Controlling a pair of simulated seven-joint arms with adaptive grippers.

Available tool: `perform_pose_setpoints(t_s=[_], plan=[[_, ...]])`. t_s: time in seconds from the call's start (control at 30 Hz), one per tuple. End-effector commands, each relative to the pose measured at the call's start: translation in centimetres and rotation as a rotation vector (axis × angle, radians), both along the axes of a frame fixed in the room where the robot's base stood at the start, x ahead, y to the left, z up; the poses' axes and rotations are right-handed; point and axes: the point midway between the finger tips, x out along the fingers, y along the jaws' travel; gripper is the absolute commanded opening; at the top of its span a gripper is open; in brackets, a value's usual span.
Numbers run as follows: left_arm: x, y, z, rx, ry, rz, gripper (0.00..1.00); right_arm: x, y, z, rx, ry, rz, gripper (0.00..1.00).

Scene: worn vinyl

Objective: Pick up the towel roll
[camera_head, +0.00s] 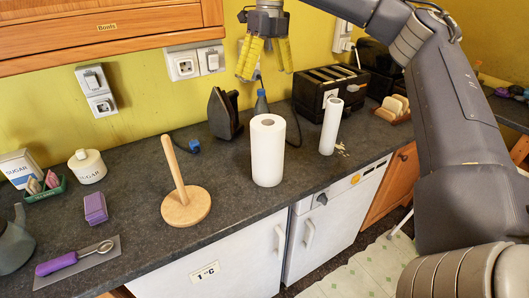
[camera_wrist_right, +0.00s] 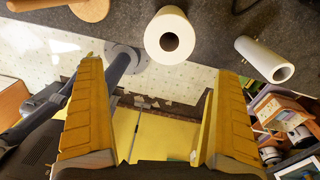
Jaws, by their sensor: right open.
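A thick white towel roll (camera_head: 267,152) stands upright on the dark worktop near its front edge. In the right wrist view the towel roll (camera_wrist_right: 158,48) shows end-on with its hollow core, beyond the fingertips and roughly between them. My right gripper (camera_head: 265,76) has yellow fingers pointing down. It is open and empty, above the worktop and higher than the roll, not touching it. A thinner white roll (camera_head: 331,128) stands to the right. A wooden holder (camera_head: 186,205) with a tilted-looking upright peg stands to the left, empty. My left gripper is not in view.
A purple sponge stack (camera_head: 95,208), sugar jar (camera_head: 87,167) and purple-handled utensil (camera_head: 58,264) lie left. The worktop around the roll is mostly clear.

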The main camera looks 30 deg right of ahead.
Motion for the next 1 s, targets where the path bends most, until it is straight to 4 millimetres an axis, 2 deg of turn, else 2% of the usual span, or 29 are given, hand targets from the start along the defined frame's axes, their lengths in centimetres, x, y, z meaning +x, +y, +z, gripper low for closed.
perform_pose_setpoints(t_s=[0.13, 0.27, 0.7, 0.83, 1.0], plan=[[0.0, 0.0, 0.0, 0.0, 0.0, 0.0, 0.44, -0.3, -1.0, 0.5, -0.063, -0.004, -0.037, 1.0], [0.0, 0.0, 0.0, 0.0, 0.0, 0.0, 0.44, -0.4, -1.3, -0.5, -0.078, -0.002, -0.046, 1.0], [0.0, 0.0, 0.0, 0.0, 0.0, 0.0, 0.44, -0.4, -1.2, -8.0, -0.075, -0.002, -0.044, 1.0], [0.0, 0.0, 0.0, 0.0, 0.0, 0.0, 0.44, -0.5, -1.2, -9.8, -0.075, -0.002, -0.045, 1.0], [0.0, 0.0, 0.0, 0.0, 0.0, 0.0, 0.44, -0.4, -1.2, -11.1, -0.075, -0.005, -0.045, 1.0]])
